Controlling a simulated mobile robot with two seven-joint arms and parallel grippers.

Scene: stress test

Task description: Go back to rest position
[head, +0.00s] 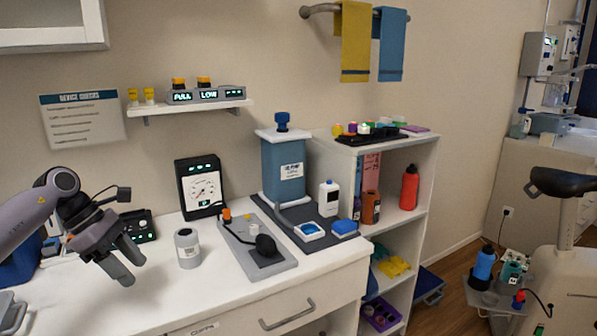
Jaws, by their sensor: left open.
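My left gripper (127,267) hangs over the left part of the white counter (130,302), fingers pointing down and to the right. Its fingers are apart with nothing between them. A grey can (187,249) stands on the counter to the right of the fingers, apart from them. My right gripper does not show.
A grey board (272,270) with a black bulb, a gauge box (201,187) and a blue dispenser (284,168) stand on the counter. A dark device (140,226) sits behind my left gripper. An open shelf unit (421,180) stands right. Bare counter lies in front.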

